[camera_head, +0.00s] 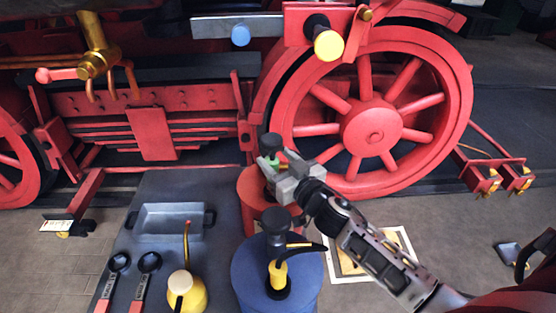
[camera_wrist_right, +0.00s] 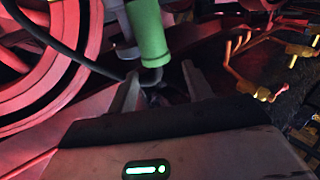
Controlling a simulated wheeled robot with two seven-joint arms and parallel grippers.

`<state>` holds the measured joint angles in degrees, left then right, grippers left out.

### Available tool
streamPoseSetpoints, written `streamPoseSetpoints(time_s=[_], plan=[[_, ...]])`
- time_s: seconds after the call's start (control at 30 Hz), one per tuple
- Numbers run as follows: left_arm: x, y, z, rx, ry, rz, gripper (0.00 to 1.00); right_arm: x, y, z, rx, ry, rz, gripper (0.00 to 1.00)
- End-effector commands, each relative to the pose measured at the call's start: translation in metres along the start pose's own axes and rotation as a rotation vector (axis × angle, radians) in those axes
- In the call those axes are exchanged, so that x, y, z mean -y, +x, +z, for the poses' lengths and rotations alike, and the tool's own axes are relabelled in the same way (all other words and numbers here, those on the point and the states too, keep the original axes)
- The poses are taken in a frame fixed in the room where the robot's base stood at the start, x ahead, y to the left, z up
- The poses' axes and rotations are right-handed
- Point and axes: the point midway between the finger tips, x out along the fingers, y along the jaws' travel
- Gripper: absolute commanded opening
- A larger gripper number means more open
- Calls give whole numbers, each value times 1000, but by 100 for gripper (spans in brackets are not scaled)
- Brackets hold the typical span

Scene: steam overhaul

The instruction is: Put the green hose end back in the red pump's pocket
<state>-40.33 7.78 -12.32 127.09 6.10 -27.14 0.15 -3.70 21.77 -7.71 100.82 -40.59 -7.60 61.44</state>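My right gripper (camera_head: 272,170) is over the top of the red pump. The green hose end (camera_head: 271,160) shows as a small patch at its fingertips. In the right wrist view the green hose end (camera_wrist_right: 148,32) stands just beyond the fingertips, beside a grey rod (camera_wrist_right: 118,22). The fingers are apart, with dark hose between them and a gap at the right finger. The pocket cannot be made out. My left gripper is not in view.
The blue pump (camera_head: 252,275) with its black handle stands close in front. The bench (camera_head: 165,183) holds a grey tray (camera_head: 138,222), a yellow oil can (camera_head: 190,293) and two red-handled tools. The large red wheel (camera_head: 335,172) is close behind my right gripper.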

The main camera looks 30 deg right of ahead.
Motion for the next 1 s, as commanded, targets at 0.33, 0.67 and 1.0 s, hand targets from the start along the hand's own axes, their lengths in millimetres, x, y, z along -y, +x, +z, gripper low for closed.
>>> streamPoseSetpoints(time_s=[0.33, 0.67, 1.0], plan=[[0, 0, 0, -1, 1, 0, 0, 0, 0, 1, 1, 0, 0, 55], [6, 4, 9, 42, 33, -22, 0, 4, -5, -42, -2, -1, -4, 55], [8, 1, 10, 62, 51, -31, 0, 36, -57, -97, 2, 4, -3, 55]])
